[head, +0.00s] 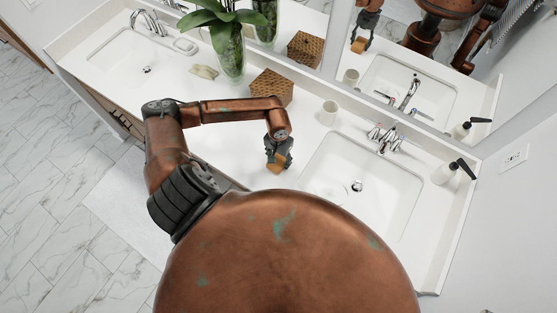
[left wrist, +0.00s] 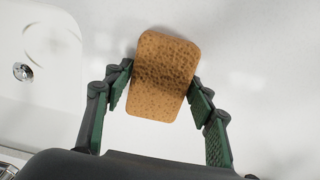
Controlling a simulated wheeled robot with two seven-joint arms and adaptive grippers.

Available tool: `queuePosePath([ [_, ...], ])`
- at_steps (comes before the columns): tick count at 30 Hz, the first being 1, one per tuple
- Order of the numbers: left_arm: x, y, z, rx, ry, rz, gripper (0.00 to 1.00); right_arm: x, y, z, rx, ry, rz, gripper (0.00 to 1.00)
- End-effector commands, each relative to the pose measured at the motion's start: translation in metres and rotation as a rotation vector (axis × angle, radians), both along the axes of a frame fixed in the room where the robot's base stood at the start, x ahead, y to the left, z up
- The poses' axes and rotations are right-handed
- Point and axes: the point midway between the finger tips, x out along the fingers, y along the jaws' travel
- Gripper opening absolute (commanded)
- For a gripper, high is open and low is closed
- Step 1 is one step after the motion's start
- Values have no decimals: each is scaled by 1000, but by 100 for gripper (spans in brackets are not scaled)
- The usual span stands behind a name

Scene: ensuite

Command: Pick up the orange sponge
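The orange sponge (left wrist: 163,76) is a rounded, porous block, seen slightly tilted between the fingers of my left gripper (left wrist: 162,88) in the left wrist view. A finger meets it on each side, so the gripper looks shut on it. In the head view the sponge (head: 275,168) shows just below my left gripper (head: 277,158), left of the right-hand sink. I cannot tell exactly how high it is above the white counter. My right gripper is not in view.
The sink (head: 365,190) with its faucet (head: 384,138) is right of the gripper. A cup (head: 328,112), a woven box (head: 272,87) and a plant vase (head: 230,62) stand behind. A soap dispenser (head: 446,172) is at right. The mirror (head: 440,60) reflects the scene.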

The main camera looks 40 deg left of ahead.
Motion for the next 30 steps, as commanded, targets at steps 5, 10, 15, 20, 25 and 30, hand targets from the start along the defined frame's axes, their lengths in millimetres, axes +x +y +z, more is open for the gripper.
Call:
queuePosePath([
  [5,0,0,0,0,0,0,37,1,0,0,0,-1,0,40],
  [10,0,0,0,0,0,0,30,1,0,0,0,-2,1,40],
  [15,0,0,1,0,-1,0,30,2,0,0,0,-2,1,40],
  [20,1,0,8,0,-3,0,30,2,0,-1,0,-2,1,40],
  [25,1,1,28,2,-3,-2,30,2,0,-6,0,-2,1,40],
  [30,-26,-1,60,5,-1,-4,30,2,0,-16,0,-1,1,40],
])
